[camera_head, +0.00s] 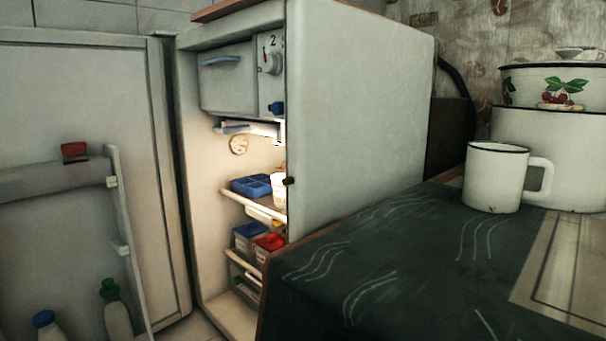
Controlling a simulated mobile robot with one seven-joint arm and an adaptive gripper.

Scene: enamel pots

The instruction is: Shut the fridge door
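The fridge (360,110) stands in the middle of the head view, its grey side panel facing me and its lit interior showing to the left. The fridge door (75,110) is wide open at the left, its inner face towards me. The door carries a shelf rack (60,180) with a red item, and bottles with blue and green caps at the bottom. Inside are a freezer flap (228,80), a dial, and shelves with blue and red containers. My gripper is not in view.
A table with a dark patterned cloth (400,260) fills the lower right, in front of the fridge's side. A white enamel mug (495,180) and a large white pot (560,150) with a cherry-decorated bowl on top stand there. Tiled floor shows between door and fridge.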

